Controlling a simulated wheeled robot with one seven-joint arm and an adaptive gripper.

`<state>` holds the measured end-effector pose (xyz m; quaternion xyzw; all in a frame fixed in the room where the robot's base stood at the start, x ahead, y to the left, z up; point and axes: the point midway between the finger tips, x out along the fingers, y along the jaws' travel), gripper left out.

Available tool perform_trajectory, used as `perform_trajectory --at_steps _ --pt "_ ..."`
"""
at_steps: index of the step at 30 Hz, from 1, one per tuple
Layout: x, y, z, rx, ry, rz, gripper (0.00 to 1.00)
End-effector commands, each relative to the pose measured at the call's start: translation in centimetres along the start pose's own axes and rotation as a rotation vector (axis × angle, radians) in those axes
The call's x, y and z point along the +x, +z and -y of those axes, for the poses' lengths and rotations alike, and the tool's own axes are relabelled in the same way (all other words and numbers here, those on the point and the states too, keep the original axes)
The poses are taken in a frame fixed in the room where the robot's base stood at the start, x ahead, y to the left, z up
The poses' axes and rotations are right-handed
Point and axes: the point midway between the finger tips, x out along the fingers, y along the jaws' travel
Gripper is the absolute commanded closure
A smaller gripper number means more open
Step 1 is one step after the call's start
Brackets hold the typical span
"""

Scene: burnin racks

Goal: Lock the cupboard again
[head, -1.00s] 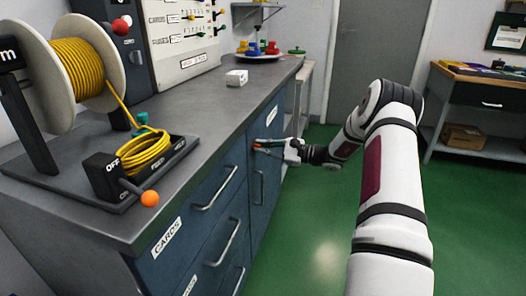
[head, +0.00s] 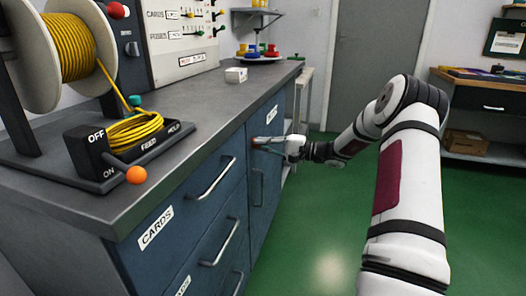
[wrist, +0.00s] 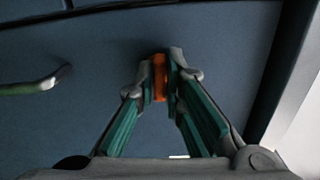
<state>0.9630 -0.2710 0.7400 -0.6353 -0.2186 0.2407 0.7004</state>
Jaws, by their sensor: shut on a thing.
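The blue cupboard door (head: 264,172) is at the far end of the bench front and looks closed. It has a white label and an upright bar handle (head: 258,188). My gripper (head: 257,142) is at the upper part of this door, above the handle. In the wrist view my gripper (wrist: 160,76) is shut on a small orange piece (wrist: 159,78), likely the lock's key or knob, against the blue door face. The fingertips hide its sides, and I cannot tell how far it is turned. The door handle also shows at the left in the wrist view (wrist: 35,85).
Drawers with bar handles (head: 212,178) lie nearer along the bench front. The grey worktop (head: 190,125) carries a yellow cable reel (head: 68,55), a lever box with an orange ball (head: 136,175) and a small white box (head: 236,75). Green floor (head: 330,230) is clear at right.

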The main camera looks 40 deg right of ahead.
Motion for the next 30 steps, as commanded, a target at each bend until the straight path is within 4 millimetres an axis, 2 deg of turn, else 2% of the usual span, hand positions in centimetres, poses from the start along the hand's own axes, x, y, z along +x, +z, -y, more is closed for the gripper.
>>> perform_trajectory --at_steps 9,24,25,27,30 --pt "-0.04 0.02 -0.24 -0.098 0.002 0.000 1.00" --pt "-0.02 0.04 -0.20 -0.113 0.003 0.001 1.00" --pt "-0.02 0.04 -0.20 -0.113 0.003 0.001 0.83" --pt "-0.02 0.04 -0.20 -0.113 0.003 0.001 0.70" --pt "-0.01 0.03 -0.16 -0.112 0.002 0.001 0.70"
